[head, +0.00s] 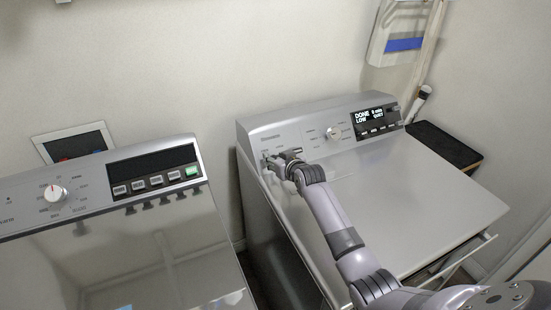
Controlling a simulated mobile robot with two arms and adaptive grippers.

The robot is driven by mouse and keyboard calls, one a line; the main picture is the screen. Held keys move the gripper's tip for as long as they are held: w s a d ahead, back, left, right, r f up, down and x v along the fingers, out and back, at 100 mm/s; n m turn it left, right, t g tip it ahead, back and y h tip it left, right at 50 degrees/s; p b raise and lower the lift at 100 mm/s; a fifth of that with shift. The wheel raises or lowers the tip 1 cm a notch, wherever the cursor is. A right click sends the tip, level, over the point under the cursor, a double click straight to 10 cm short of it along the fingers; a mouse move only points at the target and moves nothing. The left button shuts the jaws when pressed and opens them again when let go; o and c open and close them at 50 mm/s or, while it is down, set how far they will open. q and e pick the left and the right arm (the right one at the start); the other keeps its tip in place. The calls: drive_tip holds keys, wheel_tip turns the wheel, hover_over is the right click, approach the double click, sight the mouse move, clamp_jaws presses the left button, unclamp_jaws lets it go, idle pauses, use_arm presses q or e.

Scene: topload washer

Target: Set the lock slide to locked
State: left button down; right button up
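The washer-style machine on the right has a grey control panel (314,133). My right arm comes in from the lower right, and its gripper (273,160) is at the left end of this panel, very close to it or touching it. The lock slide cannot be made out; small controls at that end are partly hidden by the gripper. Whether the fingers are open or shut is too small to tell. My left gripper is not in view.
The panel also has a round knob (333,133) and a lit display (376,116) reading DONE and LOW. A second machine (110,190) with a knob and buttons stands at left, across a narrow gap. A dark tray (444,146) lies at right.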

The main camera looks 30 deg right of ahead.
drive_tip(key=shift+w, duration=0.15)
drive_tip(key=shift+f, duration=0.1)
drive_tip(key=shift+c, duration=0.3)
clamp_jaws()
idle(0.5)
